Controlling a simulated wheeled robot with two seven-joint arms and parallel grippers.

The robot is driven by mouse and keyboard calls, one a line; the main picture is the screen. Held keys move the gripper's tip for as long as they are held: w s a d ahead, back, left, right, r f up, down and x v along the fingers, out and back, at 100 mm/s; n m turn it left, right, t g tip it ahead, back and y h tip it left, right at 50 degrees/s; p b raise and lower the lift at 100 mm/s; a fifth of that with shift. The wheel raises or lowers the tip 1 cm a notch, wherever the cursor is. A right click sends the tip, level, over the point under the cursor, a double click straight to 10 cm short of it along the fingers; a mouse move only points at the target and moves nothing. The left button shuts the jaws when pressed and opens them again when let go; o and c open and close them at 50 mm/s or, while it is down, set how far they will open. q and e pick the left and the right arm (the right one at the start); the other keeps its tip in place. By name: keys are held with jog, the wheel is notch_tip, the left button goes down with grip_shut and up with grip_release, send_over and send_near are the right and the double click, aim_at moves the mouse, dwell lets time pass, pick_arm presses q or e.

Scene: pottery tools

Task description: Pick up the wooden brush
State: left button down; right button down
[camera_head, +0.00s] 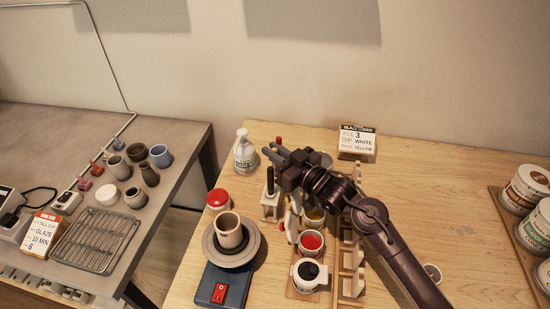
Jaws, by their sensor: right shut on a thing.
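My right gripper (275,154) reaches in from the lower right over the tool stands on the wooden table, its fingers pointing up and left. It is shut on a slim thing, which I take to be the wooden brush; the gripper hides most of it. A small red tip shows just beyond the fingers. Whether the brush is clear of its stand cannot be told. My left gripper is not in view.
A wooden stand with a black-handled tool (270,181), a white pump bottle (245,152), a pottery wheel with a cup (229,230), and paint pots (311,242) crowd around the gripper. A sign block (357,142) stands behind.

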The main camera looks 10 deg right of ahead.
notch_tip(320, 180, up, 19)
jog(key=b, duration=0.2)
jog(key=shift+r, duration=0.1)
dwell(0.3)
jog(key=shift+p, duration=0.3)
